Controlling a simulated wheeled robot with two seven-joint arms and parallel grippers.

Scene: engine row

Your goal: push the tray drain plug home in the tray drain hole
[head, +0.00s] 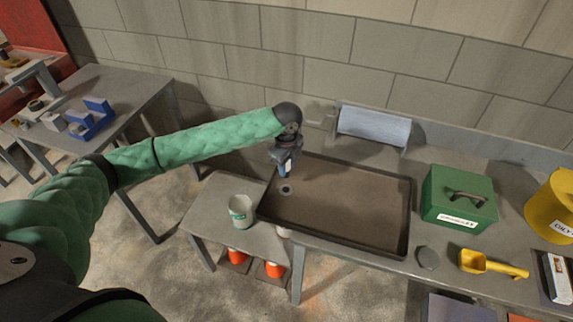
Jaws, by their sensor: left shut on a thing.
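The drain tray (345,208) is a wide brown tray with a dark rim on the grey bench. The tray drain hole (286,189) shows as a small pale ring with a dark middle near the tray's left end. My left gripper (285,172) points down just above and behind the hole, inside the tray's back left corner. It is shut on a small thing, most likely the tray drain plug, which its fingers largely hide. I cannot tell whether the plug touches the tray. My right gripper is out of view.
A white cup (241,211) stands left of the tray on a lower table. A paper roll (373,127) is behind the tray. A green box (458,199), a yellow scoop (484,264) and a grey disc (428,257) lie to the right. The tray floor is otherwise clear.

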